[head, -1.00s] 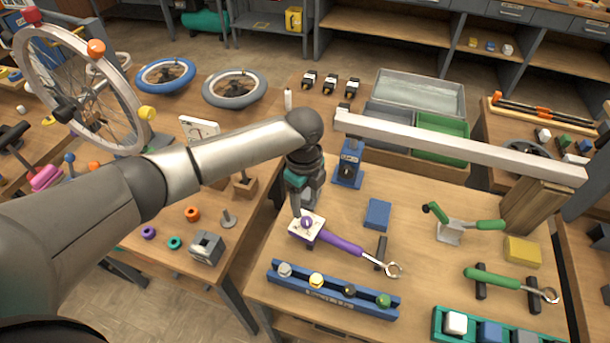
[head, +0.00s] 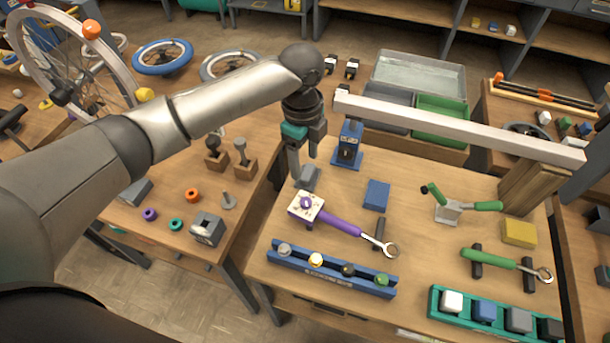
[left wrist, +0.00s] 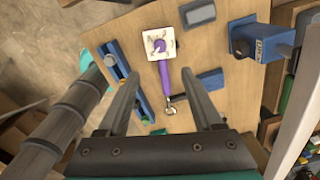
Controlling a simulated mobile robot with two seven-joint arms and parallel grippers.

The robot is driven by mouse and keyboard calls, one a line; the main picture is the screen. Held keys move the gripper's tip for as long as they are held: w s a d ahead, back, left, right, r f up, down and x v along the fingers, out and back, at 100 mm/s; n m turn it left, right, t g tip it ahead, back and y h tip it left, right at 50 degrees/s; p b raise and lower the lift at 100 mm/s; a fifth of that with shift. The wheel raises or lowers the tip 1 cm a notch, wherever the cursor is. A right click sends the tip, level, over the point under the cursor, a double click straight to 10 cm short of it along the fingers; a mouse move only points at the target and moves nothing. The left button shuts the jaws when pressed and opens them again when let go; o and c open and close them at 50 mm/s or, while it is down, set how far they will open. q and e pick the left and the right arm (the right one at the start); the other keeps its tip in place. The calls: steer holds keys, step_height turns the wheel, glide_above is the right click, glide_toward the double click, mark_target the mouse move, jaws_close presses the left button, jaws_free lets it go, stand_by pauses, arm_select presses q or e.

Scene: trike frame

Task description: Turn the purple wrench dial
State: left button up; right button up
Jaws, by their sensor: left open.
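The purple wrench (head: 342,226) lies on the table at the centre of the head view. Its left end sits on a white square dial plate (head: 315,214) with a purple knob (head: 306,202). Its metal ring end (head: 390,250) points to the lower right. My left gripper (head: 303,165) is above and behind the dial plate, pointing down, open and empty. In the left wrist view the wrench (left wrist: 164,76) and the dial plate (left wrist: 150,45) lie beyond the gap between my left fingertips (left wrist: 164,70), apart from them. My right gripper is not in view.
A blue rail (head: 330,272) with several coloured knobs lies in front of the wrench. A blue block (head: 376,195) and a blue stand (head: 348,150) are behind it. A long pale beam (head: 460,130) crosses above the table. A green-handled wrench (head: 490,259) lies to the right.

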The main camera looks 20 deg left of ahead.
arm_select(q)
steer(key=n+b, duration=0.2)
steer(key=n, duration=0.3)
steer(key=n+b, duration=0.5)
glide_toward(306, 201)
step_height(306, 201, down, 8)
steer(key=shift+f, duration=0.2)
jaws_close()
stand_by(0.4)
